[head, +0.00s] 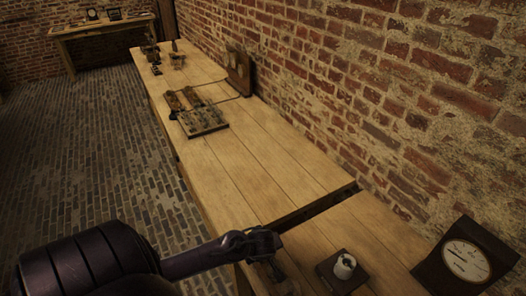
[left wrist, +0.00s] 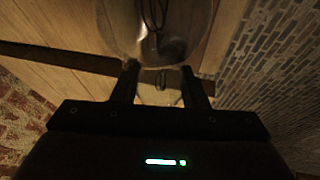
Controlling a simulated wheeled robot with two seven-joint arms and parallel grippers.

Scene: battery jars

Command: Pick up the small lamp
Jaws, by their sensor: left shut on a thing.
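The small lamp (left wrist: 160,35) shows in the left wrist view as a clear glass bulb with a dark looped wire inside. It sits at the tips of my left gripper (left wrist: 160,74), whose two dark fingers are shut on its narrow end. The top of the bulb is cut off by the picture edge. In the head view my left gripper (head: 275,268) is over the near part of the bench, and I cannot make out the lamp there. My right gripper is in neither view.
A round-dial meter (head: 466,260) leans by the brick wall. A dark gap (head: 315,205) crosses the bench.

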